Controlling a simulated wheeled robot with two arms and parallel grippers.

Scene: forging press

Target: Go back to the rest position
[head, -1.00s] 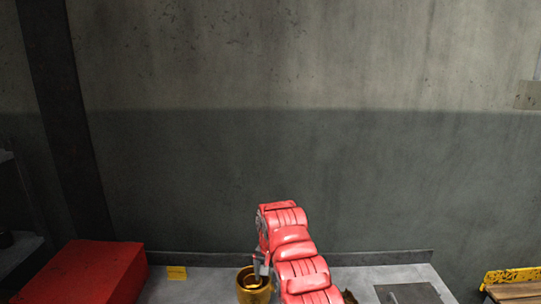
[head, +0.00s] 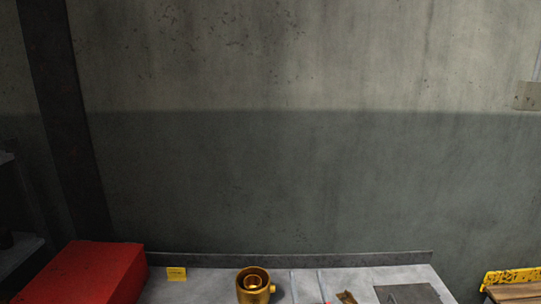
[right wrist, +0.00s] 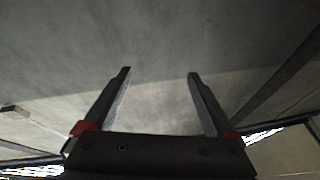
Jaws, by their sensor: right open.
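My right gripper (right wrist: 159,73) is open and empty in the right wrist view, its two dark fingers apart with bare wall beyond them. My left gripper is in neither view.
A red box (head: 95,270) is at the lower left, with a small yellow tag (head: 177,274) beside it. A dark plate (head: 408,294) and a small brown piece (head: 346,297) lie on the bench's right. A yellow-edged wooden item (head: 513,284) is at far right. Bare wall (head: 270,180) stands behind.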

